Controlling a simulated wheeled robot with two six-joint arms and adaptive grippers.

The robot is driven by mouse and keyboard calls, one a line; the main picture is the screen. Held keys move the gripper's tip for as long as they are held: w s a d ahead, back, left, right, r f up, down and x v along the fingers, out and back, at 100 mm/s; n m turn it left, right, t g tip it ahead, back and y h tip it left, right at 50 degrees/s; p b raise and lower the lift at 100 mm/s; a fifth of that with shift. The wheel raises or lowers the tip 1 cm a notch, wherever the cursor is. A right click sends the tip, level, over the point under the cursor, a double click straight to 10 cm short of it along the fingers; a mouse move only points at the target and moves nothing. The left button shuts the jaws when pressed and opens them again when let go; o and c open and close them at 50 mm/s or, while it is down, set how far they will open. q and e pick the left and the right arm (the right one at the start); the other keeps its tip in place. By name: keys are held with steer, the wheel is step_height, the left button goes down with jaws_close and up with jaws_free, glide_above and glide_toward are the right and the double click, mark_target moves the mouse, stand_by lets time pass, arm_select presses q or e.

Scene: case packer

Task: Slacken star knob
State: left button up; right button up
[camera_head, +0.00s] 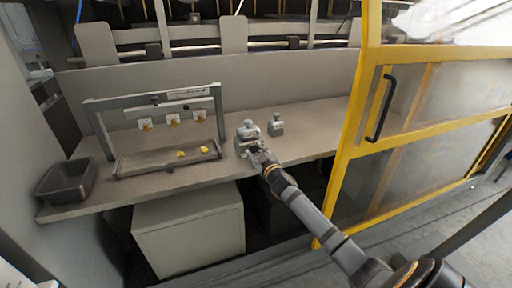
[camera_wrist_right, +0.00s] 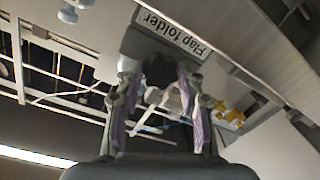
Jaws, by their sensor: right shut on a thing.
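The flap folder is a grey block (camera_head: 247,130) standing on the bench. In the right wrist view its label (camera_wrist_right: 174,33) reads "Flap folder", upside down. A dark star knob (camera_wrist_right: 160,70) is on the face below the label. My right gripper (camera_head: 256,148) reaches the front of the block, and its two fingers are shut around the knob. The fingers partly hide the knob, and in the head view it is too small to make out. My left gripper is not in view.
A second small grey block (camera_head: 276,126) stands to the right. A dark bin (camera_head: 66,182) sits at the bench's left end. A yellow-framed door (camera_head: 345,150) bounds the right.

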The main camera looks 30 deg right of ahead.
steer(key=n+p, duration=0.3)
steer(key=n, duration=0.2)
steer(key=shift+r, duration=0.15)
steer(key=n+p, duration=0.2)
steer(key=n, duration=0.3)
steer(key=shift+a+h, duration=0.1)
steer(key=shift+h, duration=0.3)
steer(key=n+p, duration=0.1)
steer(key=n, duration=0.4)
steer(key=shift+n, duration=0.3)
steer(key=n, duration=0.5)
steer(key=shift+f+h, duration=0.25)
steer(key=shift+h, duration=0.05)
steer(key=o, duration=1.2)
steer(key=shift+c, duration=0.2)
